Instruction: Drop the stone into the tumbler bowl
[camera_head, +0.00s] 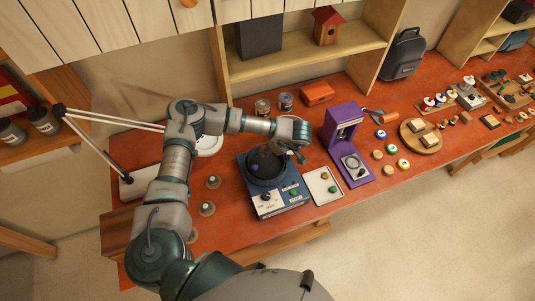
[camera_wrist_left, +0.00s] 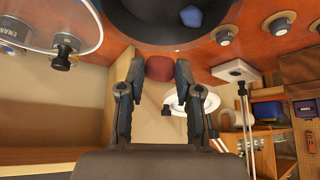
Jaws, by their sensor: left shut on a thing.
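The tumbler is a blue machine (camera_head: 285,208) with a dark round bowl (camera_head: 252,180) on top and knobs on its front. My left gripper (camera_head: 274,152) is over the bowl, its fingers hard to make out in the head view. In the left wrist view, the gripper (camera_wrist_left: 160,75) is shut on a dull red stone (camera_wrist_left: 159,68) between its fingertips. The dark bowl (camera_wrist_left: 130,22) fills the top of that view, with a blue stone (camera_wrist_left: 190,16) inside. The held stone appears apart from the bowl. My right gripper is not in view.
A white tray (camera_head: 315,181) with small stones lies right of the tumbler. A purple machine (camera_head: 335,130) stands beyond it. Small round knobs (camera_head: 213,181) sit on the bench to the left. Cans (camera_head: 262,106) and an orange box (camera_head: 317,92) stand behind.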

